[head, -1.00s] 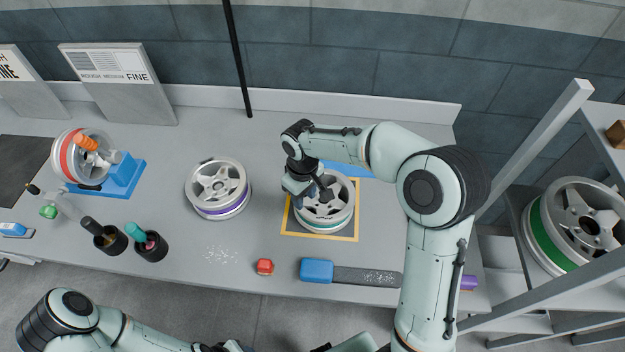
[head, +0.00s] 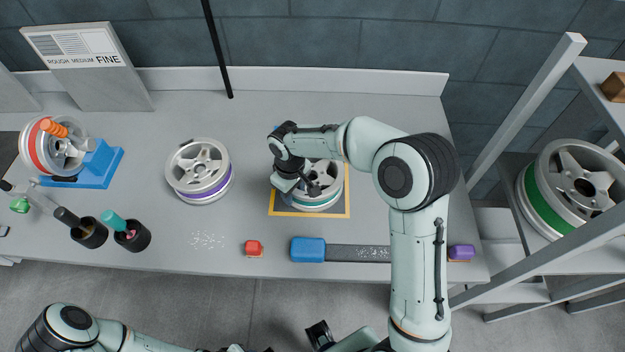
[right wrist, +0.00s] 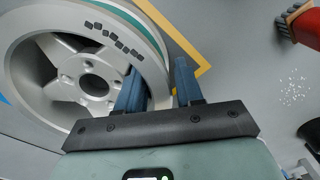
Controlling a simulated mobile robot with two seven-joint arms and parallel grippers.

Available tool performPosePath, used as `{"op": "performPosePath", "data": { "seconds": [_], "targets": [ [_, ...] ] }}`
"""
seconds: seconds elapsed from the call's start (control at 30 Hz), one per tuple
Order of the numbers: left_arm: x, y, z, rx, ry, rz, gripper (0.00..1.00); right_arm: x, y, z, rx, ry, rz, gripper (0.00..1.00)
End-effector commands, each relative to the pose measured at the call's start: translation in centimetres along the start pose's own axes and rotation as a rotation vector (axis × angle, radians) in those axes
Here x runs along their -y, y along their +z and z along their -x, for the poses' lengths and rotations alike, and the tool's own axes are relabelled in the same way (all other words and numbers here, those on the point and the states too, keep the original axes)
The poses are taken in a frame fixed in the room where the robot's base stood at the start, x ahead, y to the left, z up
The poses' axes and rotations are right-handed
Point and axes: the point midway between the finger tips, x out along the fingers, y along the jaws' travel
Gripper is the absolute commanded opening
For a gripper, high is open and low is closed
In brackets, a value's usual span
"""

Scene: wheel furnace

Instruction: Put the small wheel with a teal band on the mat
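The small silver wheel with a teal band (head: 318,203) lies flat, face up, on the yellow-bordered mat (head: 346,205). My right gripper (head: 303,186) is down at its left side. In the right wrist view my right gripper (right wrist: 160,85) has one blue finger inside the rim of the wheel (right wrist: 62,82) and the other outside it. A narrow gap shows beside the outer finger, so it looks open around the rim. The head view hides the fingertips' contact. My left arm shows low at the left; its gripper's fingers cannot be made out.
A purple-banded wheel (head: 199,172) stands left of the mat. A red-banded wheel (head: 57,150) leans on a blue stand (head: 100,168). A green-banded wheel (head: 575,187) sits on the right rack.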

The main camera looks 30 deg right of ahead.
Motion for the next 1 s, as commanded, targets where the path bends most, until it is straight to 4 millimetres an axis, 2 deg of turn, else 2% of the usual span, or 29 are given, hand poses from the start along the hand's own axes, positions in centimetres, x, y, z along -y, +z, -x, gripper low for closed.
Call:
{"op": "performPosePath", "data": {
  "seconds": [0.2,0.23,0.3,0.33,0.63,1.0],
  "targets": [
    [0.0,0.0,0.1,-0.001,0.000,0.000,0.43,0.0,-0.1,0.1,-0.001,0.001,0.000,0.36],
    [0.0,0.0,0.1,-0.001,0.000,-0.001,0.43,0.0,-0.1,0.1,-0.001,0.001,0.000,0.30],
    [0.0,0.0,0.1,-0.001,0.000,0.000,0.43,0.0,0.0,0.1,-0.001,0.001,0.000,0.07],
    [0.0,0.0,0.1,-0.001,0.000,0.000,0.43,0.0,0.0,0.1,-0.001,0.001,0.000,0.00],
    [-0.1,-0.1,0.2,-0.002,0.001,-0.001,0.43,-0.1,-0.1,0.5,-0.005,0.003,0.001,0.00],
    [-0.6,-0.4,1.4,-0.008,0.003,-0.003,0.43,-0.1,-0.1,2.1,-0.005,0.003,0.001,0.00]
  ]
}}
